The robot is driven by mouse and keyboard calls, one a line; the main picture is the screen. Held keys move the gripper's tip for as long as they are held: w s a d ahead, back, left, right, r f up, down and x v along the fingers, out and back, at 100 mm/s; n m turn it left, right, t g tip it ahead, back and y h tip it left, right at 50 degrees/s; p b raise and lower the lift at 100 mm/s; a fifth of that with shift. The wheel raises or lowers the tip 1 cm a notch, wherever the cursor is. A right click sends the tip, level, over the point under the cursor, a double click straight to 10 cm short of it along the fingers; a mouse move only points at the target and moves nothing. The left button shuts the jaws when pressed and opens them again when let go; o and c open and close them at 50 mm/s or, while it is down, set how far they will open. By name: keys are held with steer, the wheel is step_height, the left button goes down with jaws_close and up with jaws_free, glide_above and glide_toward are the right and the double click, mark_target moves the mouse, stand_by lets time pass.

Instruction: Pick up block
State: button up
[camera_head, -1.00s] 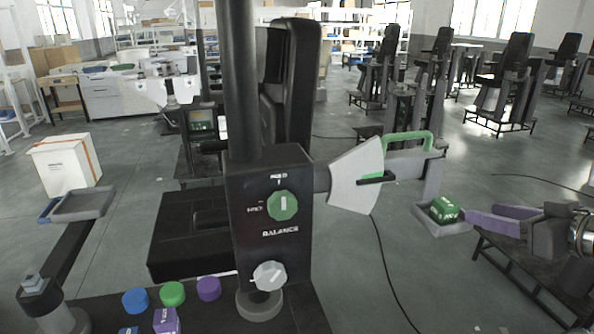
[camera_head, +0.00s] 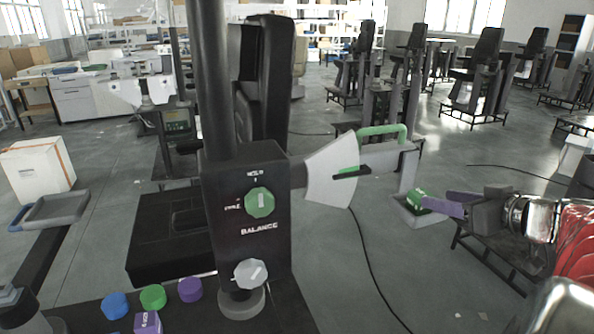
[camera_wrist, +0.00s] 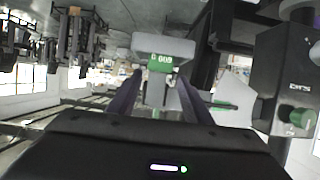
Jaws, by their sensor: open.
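A green block (camera_head: 418,200) with white marks sits in the small grey tray (camera_head: 424,219) at the right end of the balance arm. My gripper (camera_head: 442,204) reaches in from the right with its purple fingers apart, and a fingertip overlaps the block's right side. In the wrist view the green block (camera_wrist: 160,60) shows ahead, between the lines of the two fingers, with the grey tray (camera_wrist: 163,43) beside it. My gripper (camera_wrist: 160,88) is open there; I cannot tell whether it touches the block. A purple block (camera_head: 148,323) stands at the bottom left.
The black balance column (camera_head: 245,215) with a green dial and grey knob stands at the centre. An empty grey tray (camera_head: 57,206) is on the left arm. Blue (camera_head: 115,305), green (camera_head: 152,297) and purple (camera_head: 190,289) discs lie on the base.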

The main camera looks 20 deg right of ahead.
steer(key=shift+x, duration=1.5)
steer(key=x, duration=0.4)
steer(key=shift+s+f, duration=0.2)
steer(key=shift+f, duration=0.2)
steer(key=shift+w+f, duration=0.2)
steer(key=shift+w, duration=0.4)
steer(key=shift+c, duration=0.3)
jaws_close()
steer(key=shift+r, duration=0.1)
